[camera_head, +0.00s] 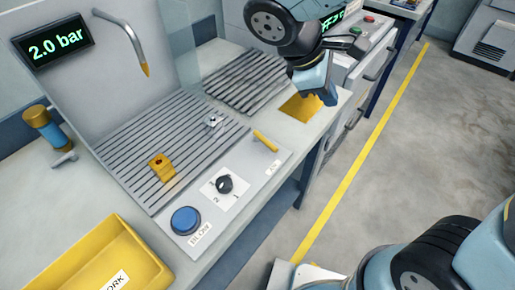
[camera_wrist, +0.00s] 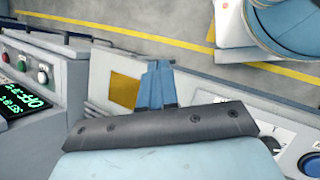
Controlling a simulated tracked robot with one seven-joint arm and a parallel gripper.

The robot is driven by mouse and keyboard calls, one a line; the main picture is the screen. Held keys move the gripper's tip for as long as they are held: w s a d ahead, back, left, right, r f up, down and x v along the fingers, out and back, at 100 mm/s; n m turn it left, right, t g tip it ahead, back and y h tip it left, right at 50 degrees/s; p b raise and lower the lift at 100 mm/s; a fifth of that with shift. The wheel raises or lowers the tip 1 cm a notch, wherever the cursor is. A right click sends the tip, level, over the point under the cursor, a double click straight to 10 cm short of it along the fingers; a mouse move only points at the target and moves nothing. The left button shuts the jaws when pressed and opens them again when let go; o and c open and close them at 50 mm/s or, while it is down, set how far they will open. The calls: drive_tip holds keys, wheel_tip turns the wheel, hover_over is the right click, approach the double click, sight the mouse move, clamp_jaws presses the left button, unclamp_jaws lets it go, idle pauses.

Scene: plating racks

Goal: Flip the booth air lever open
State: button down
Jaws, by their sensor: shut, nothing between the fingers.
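The booth air lever (camera_head: 265,140) is a short yellow bar on the control panel (camera_head: 251,177) at the bench's front edge, beside a white label reading AIR. It lies slanted in the head view. In the wrist view I cannot make it out; my gripper's body covers much of that area. My gripper (camera_head: 329,98) is above the bench near the yellow square patch, up and to the right of the lever in the head view, apart from it. Its blue fingers (camera_wrist: 160,84) are shut together and empty in the wrist view.
A black dial (camera_head: 225,184) and blue button (camera_head: 186,220) share the panel. A small yellow block (camera_head: 161,167) and a metal piece (camera_head: 212,121) are on the slatted rack (camera_head: 165,135). A yellow bin (camera_head: 95,255) stands front left. A display (camera_head: 54,45) reads 2.0 bar.

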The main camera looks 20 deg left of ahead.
drive_tip(key=s+a+f+n+t+h, duration=0.1)
drive_tip(key=s+a+f+n+t, duration=0.15)
drive_tip(key=a, duration=0.25)
drive_tip(key=s+a+f+n+t, duration=0.1)
drive_tip(key=s+a+f+n, duration=0.25)
drive_tip(key=a, duration=0.25)
drive_tip(key=n+t+y, duration=0.1)
drive_tip(key=n+t, duration=0.1)
drive_tip(key=n, duration=0.3)
approach(257, 159)
drive_tip(key=r, duration=0.3)
drive_tip(key=shift+w+d+r, duration=0.25)
drive_tip(key=shift+w+r, duration=0.05)
drive_tip(key=shift+r, duration=0.05)
drive_tip(key=shift+s+a+f+n, duration=0.15)
drive_tip(key=shift+s+n, duration=0.1)
drive_tip(key=shift+n, duration=0.15)
drive_tip(key=shift+f, duration=0.15)
drive_tip(key=x, duration=0.9)
drive_tip(key=shift+w+f, duration=0.1)
drive_tip(key=shift+w, duration=0.25)
